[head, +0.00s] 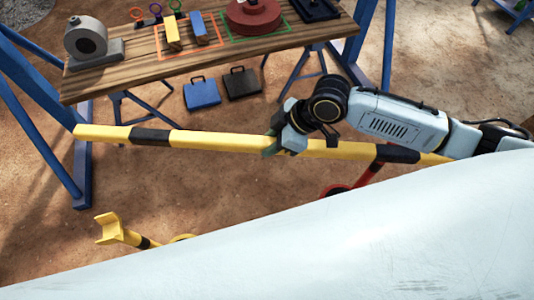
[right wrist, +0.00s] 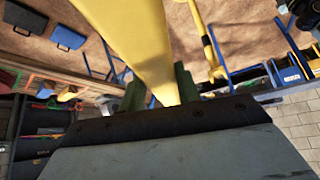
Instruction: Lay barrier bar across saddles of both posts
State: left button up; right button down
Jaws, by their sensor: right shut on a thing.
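The barrier bar (head: 220,141), yellow with black bands, runs nearly level across the head view, above the ground. My right gripper (head: 272,146) is shut on it between the two black bands. In the right wrist view the bar (right wrist: 128,38) passes between the green fingers (right wrist: 160,92). One yellow post with a black band and a forked saddle (head: 112,229) stands at lower left in the head view, apart from the bar; its lower part is hidden by a pale surface. A second post is not clearly identifiable. My left gripper is not in view.
A wooden workbench (head: 130,77) with blocks and a grey machine part stands at the back, with blue trestle legs (head: 40,90) at left. Blue and black cases (head: 202,93) lie beneath. A red piece (head: 362,178) shows below the bar. Bare dirt lies between bench and post.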

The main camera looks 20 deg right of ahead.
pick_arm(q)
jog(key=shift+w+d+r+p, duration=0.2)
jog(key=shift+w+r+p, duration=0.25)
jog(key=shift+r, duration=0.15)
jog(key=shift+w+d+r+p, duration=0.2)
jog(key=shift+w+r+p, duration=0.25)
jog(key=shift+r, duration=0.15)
pick_arm(e)
jog(key=s+f+n+g, duration=0.1)
jog(key=a+f+n, duration=0.1)
jog(key=n, duration=0.1)
jog(key=s+a+f+n+g, duration=0.1)
jog(key=shift+s+f+n+g, duration=0.15)
jog(key=shift+s+n+g, duration=0.15)
jog(key=shift+s+n, duration=0.1)
pick_arm(q)
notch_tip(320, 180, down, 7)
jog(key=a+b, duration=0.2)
jog(key=b, duration=0.5)
pick_arm(e)
notch_tip(320, 180, down, 10)
jog(key=shift+r, duration=0.25)
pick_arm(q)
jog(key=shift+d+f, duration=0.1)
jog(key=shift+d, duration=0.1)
pick_arm(e)
jog(key=shift+w, duration=0.1)
